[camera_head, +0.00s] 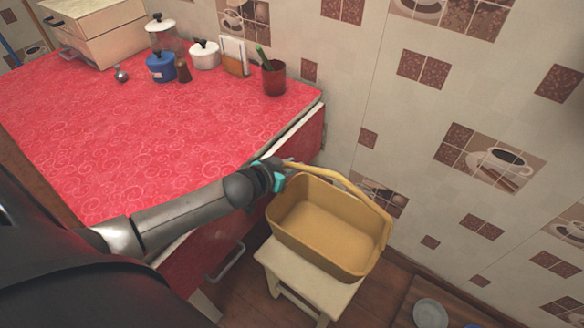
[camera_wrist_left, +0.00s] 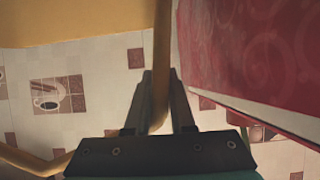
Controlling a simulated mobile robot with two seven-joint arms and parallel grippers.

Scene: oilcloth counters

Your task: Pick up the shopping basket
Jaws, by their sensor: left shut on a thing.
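The yellow shopping basket (camera_head: 325,238) is empty and sits on, or very close above, a small cream stool (camera_head: 315,288) beside the counter. I cannot tell for sure whether its base touches the seat. Its handle (camera_head: 352,189) leans toward the wall side. My left gripper (camera_head: 283,172) is at the counter-side end of the handle, near the basket's far left corner. In the left wrist view the handle (camera_wrist_left: 161,60) runs between the two fingers, which are shut on it, and part of the basket (camera_wrist_left: 75,20) fills the top left. My right gripper is not in view.
The red oilcloth counter (camera_head: 150,130) is just left of the basket, its corner close to my left gripper. Pots, a brown cup (camera_head: 274,78) and a bread box (camera_head: 95,30) stand at its back. The tiled wall is behind; a grey bowl (camera_head: 430,313) is low at right.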

